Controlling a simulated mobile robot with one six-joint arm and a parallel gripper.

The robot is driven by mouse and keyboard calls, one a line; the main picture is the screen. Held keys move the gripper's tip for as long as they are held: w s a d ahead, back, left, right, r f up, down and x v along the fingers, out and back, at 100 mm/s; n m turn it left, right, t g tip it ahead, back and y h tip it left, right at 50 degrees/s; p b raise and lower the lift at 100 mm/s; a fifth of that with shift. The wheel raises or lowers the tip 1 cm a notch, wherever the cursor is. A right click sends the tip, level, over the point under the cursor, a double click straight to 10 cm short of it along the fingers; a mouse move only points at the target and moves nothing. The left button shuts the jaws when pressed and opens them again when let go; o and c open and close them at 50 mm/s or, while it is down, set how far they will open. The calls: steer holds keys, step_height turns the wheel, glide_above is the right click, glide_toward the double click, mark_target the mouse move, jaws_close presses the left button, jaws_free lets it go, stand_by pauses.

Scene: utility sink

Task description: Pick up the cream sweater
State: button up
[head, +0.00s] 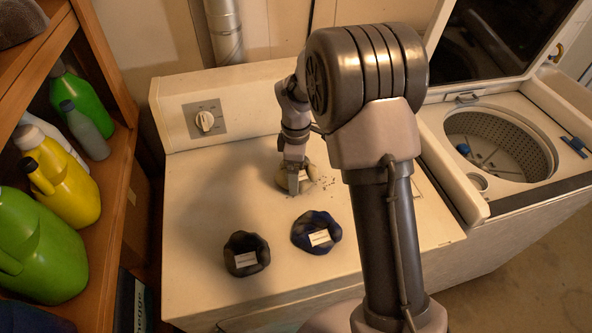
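The cream sweater (282,176) is a small beige bundle with a pale label, lying on the white machine top toward the back middle. My gripper (296,184) points down at it and overlaps it in the head view, hiding part of it. I cannot tell whether the fingers touch the sweater or how far apart they are.
A dark bundle (245,268) and a navy bundle (303,240), both labelled, lie nearer the front on the machine top (200,200). An open washer (500,145) stands at right. A wooden shelf with several bottles (45,240) stands at left.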

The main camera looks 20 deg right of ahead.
steer(key=r, duration=0.1)
steer(key=r+p, duration=0.1)
steer(key=r, duration=0.1)
steer(key=shift+s+d+r+p, duration=0.2)
steer(key=shift+d+r+p, duration=0.05)
steer(key=shift+r+p, duration=0.1)
steer(key=s+d, duration=0.3)
steer(key=s+d+p, duration=0.1)
steer(key=s+d, duration=0.2)
steer(key=d, duration=0.1)
steer(key=s+d+r+p, duration=0.1)
steer(key=s+d, duration=0.2)
steer(key=s, duration=0.1)
steer(key=shift+s+d, duration=0.1)
steer(key=shift+d, duration=0.3)
steer(key=shift+s+d, duration=0.2)
steer(key=shift+f, duration=0.1)
